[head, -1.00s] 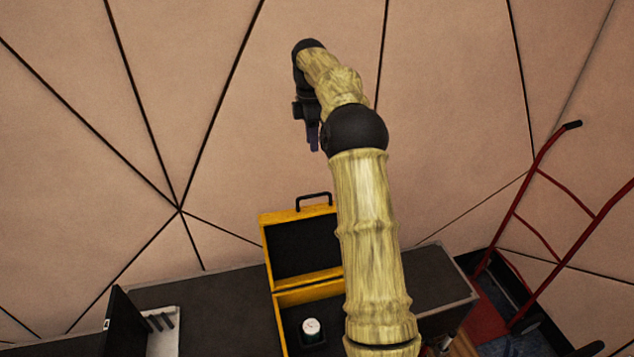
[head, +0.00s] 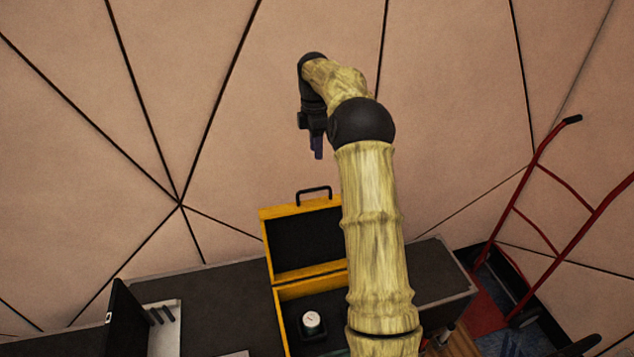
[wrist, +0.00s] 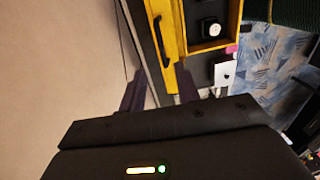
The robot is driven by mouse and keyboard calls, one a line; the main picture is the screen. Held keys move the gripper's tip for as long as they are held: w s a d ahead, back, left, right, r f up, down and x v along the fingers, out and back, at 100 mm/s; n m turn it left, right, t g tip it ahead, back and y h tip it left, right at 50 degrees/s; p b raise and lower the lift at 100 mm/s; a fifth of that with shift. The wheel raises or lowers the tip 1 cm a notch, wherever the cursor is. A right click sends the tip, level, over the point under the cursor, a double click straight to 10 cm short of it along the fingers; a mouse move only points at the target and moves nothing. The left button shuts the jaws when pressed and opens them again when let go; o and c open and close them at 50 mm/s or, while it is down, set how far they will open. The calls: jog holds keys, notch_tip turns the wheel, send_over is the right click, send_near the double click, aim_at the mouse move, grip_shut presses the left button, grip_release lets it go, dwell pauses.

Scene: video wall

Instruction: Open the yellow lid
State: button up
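The yellow lid (head: 262,243) stands raised at the back of the yellow box (head: 280,322), its dark inner side facing the head camera and a black handle (head: 314,193) on its upper edge. The box is open, with a dark round item with a white top (head: 312,321) inside. My arm hides the right part of lid and box. My gripper (head: 317,153) hangs above the lid, apart from it. In the wrist view, my gripper's (wrist: 160,72) fingers are spread with nothing between them.
The box stands on a dark table (head: 215,292) close to a panelled wall (head: 230,130). A black upright panel and white holder (head: 165,330) stand at the left. A red hand truck (head: 560,232) stands at the right. The table left of the box has bare room.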

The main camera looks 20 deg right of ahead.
jog(key=f+p, duration=0.1)
jog(key=f, duration=0.3)
jog(key=f+p, duration=0.1)
jog(key=f, duration=0.3)
jog(key=s+f+p, duration=0.1)
jog(key=f, duration=0.3)
jog(key=shift+a+f, duration=0.1)
jog(key=shift+f, duration=0.05)
jog(key=shift+c, duration=0.2)
grip_shut()
